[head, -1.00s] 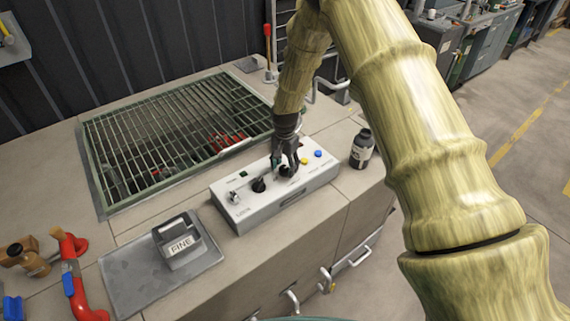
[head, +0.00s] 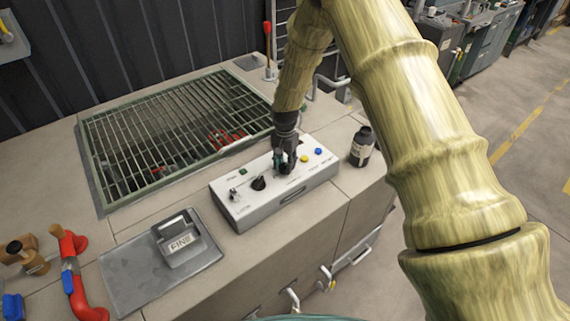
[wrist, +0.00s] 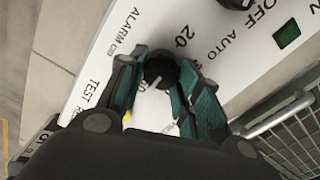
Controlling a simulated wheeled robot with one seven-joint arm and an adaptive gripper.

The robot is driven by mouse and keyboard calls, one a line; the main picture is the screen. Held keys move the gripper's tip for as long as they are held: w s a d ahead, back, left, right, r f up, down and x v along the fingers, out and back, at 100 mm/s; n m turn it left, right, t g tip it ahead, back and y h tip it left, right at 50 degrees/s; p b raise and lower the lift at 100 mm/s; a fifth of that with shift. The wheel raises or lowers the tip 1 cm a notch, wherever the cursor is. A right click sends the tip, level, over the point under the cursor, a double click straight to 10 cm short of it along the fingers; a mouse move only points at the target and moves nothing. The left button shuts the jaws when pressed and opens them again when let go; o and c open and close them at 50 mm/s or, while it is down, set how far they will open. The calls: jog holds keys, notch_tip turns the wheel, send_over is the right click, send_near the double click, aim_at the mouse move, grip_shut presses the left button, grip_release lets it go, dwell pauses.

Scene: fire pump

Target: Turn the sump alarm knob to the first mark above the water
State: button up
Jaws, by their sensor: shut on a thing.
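The alarm knob (wrist: 159,73) is a small black dial on the white control box (head: 235,205), beside the printed words ALARM cm and the number 20. My gripper (wrist: 157,66) is shut on this knob, one dark teal finger on each side. A pale pointer line on the knob points down and left in the wrist view, towards a number partly hidden by the fingers. In the head view my gripper (head: 285,168) comes down on the box and hides the knob. The sump lies under the green grating (head: 165,130); I cannot make out the water level or marks there.
Another black knob (head: 259,183) and a toggle switch (head: 234,195) sit left on the box. A yellow button (head: 304,161) and a blue button (head: 318,151) are to the right.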

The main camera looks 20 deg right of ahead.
jog(key=n+b, duration=0.2)
jog(key=n, duration=0.2)
jog(key=shift+w+f, duration=0.1)
jog(key=n+b, duration=0.2)
jog(key=n, duration=0.2)
jog(key=shift+a, duration=0.15)
jog(key=n+b, duration=0.1)
jog(key=n, duration=0.4)
jog(key=shift+a, duration=0.1)
jog(key=n, duration=0.4)
jog(key=shift+n+b, duration=0.3)
jog(key=shift+b, duration=0.1)
jog(key=n, duration=0.4)
jog(key=shift+a, duration=0.1)
jog(key=n, duration=0.5)
jog(key=shift+s, duration=0.2)
jog(key=n, duration=0.4)
jog(key=shift+r, duration=0.2)
jog(key=shift+s+n+p, duration=0.1)
jog(key=shift+n+p, duration=0.4)
jog(key=shift+n, duration=1.7)
